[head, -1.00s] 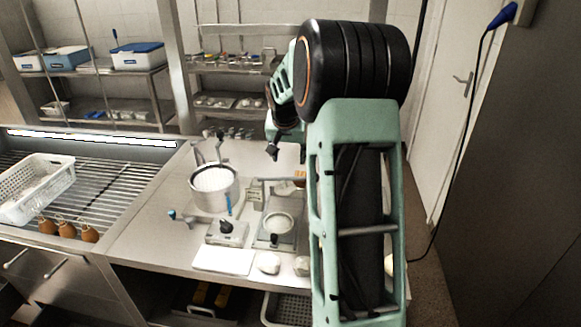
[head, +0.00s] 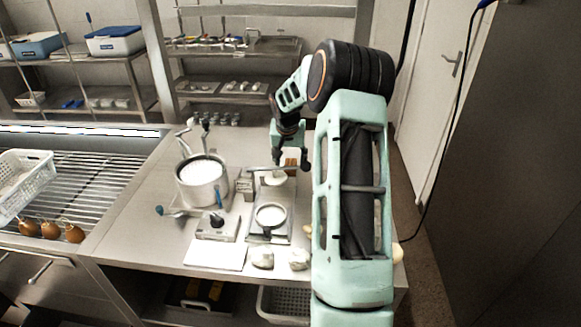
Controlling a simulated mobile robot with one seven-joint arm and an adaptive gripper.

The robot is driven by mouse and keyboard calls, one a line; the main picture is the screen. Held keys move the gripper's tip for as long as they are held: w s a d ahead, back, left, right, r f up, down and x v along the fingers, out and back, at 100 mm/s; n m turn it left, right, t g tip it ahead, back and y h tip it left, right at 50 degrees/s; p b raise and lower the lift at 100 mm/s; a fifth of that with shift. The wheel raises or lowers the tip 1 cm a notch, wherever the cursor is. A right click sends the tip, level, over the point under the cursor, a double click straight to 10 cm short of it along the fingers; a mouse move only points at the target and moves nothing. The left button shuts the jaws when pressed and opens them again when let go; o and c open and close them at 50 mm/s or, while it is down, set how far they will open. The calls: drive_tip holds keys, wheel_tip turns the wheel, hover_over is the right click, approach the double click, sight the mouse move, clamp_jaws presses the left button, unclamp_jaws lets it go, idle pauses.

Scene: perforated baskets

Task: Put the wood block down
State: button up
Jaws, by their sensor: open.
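My gripper (head: 291,167) is open, pointing down over the back right part of the steel table (head: 150,222). A small brown block (head: 291,161), which looks like the wood block, shows between the two fingertips. It appears to be at table level, just behind a pale round item (head: 274,178). I cannot tell whether either finger touches the block, and its lower part is partly hidden.
A metal pot (head: 203,185) stands left of my gripper. A white perforated basket (head: 22,183) sits far left.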

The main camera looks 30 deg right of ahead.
drive_tip(key=shift+x, duration=1.35)
drive_tip(key=shift+c, duration=0.3)
drive_tip(key=shift+r, duration=0.1)
clamp_jaws()
